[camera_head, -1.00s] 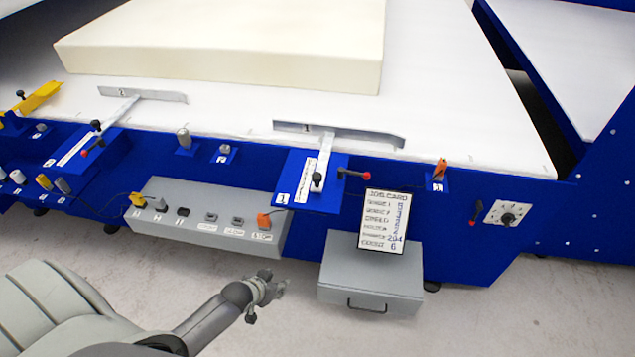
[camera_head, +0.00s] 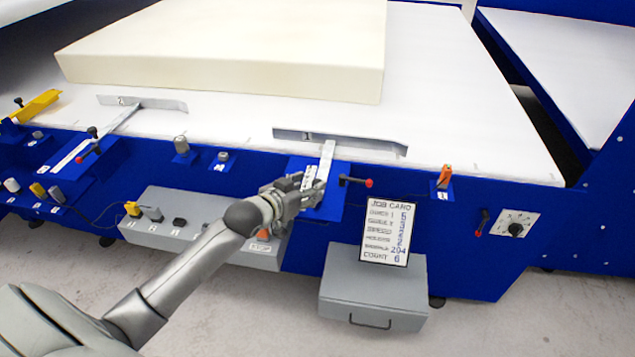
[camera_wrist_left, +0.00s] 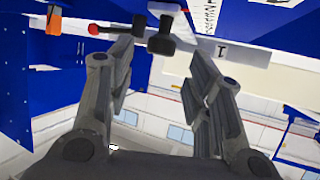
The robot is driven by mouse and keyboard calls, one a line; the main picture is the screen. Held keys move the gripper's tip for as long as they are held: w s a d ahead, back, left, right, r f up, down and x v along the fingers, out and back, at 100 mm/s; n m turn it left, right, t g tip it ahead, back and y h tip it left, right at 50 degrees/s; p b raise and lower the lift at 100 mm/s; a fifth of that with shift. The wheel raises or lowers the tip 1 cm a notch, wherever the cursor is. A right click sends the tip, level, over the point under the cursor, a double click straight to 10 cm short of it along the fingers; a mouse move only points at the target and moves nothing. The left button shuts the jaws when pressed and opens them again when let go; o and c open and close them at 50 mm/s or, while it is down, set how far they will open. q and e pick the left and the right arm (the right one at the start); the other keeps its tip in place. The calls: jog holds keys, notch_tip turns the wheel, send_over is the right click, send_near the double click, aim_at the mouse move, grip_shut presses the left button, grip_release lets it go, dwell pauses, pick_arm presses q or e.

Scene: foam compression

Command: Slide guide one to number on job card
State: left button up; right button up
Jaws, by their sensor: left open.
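Guide one is a grey metal fence (camera_head: 345,141) on the white bed, with an arm running forward over a blue bracket (camera_head: 330,208). My left gripper (camera_head: 312,188) is over that bracket and hides the guide's black knob in the head view. In the left wrist view the open fingers (camera_wrist_left: 160,50) point at the black knob (camera_wrist_left: 160,38), which appears between and just past the tips; contact cannot be told. A red-ended lever (camera_head: 357,181) is right of the gripper. The job card (camera_head: 389,232) stands on a grey box; its Guide 1 number looks like 5. My right gripper is not in view.
A cream foam block (camera_head: 225,60) lies on the bed behind the guides. Guide two (camera_head: 140,103) is at left. A grey button panel (camera_head: 165,227) lies below my left arm. An orange-topped piece (camera_head: 444,177) is at right.

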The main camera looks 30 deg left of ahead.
aim_at(317, 182)
pick_arm(q)
jog(key=x, duration=0.5)
jog(key=shift+w+f, duration=0.15)
jog(key=shift+w, duration=0.2)
grip_shut()
